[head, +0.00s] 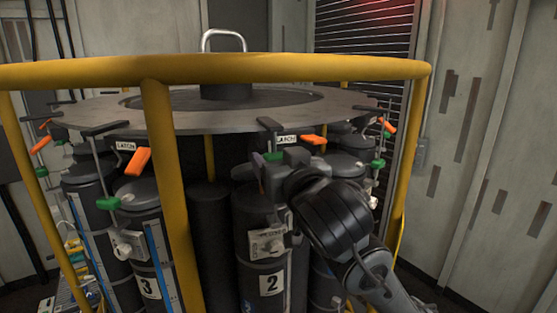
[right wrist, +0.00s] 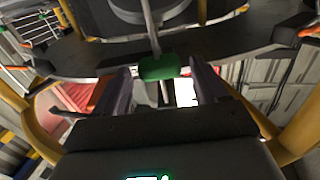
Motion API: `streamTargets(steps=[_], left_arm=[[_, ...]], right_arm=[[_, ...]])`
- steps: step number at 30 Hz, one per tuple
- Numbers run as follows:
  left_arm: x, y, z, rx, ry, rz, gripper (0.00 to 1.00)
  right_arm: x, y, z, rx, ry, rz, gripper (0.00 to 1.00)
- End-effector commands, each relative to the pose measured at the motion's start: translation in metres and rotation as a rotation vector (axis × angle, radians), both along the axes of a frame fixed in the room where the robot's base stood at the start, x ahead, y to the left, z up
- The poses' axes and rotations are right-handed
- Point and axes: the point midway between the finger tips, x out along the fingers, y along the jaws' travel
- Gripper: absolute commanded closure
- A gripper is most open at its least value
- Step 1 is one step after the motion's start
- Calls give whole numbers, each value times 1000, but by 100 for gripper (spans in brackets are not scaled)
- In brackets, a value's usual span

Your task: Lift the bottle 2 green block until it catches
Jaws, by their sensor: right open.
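The bottle 2 green block (head: 272,156) sits on a thin rod below the ring plate, above the dark bottle 2 (head: 262,218) with its white "2" label. My right gripper (head: 274,170) comes in from the lower right and is at the block, partly covering the view of it. In the right wrist view the green block (right wrist: 165,67) lies between and just beyond the two open fingertips (right wrist: 163,78). I cannot tell whether a finger touches it. An orange latch handle (head: 313,139) is beside the "LATCH" label to the right of the rod. My left gripper is not in view.
A yellow guard rail (head: 290,68) with posts crosses in front of the grey ring plate (head: 215,122). Bottle 3 (head: 150,255) stands at left with its own green block (head: 107,203) and orange handle (head: 138,161). More dark bottles crowd around the ring. The right wall area is clear.

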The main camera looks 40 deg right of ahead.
Motion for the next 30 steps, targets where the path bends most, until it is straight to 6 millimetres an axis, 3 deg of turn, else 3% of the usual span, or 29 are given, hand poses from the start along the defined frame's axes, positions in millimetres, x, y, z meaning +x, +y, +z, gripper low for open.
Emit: streamTargets(steps=[30], left_arm=[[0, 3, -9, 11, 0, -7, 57]], right_arm=[[-73, 30, 0, 1, -1, 1, 28]])
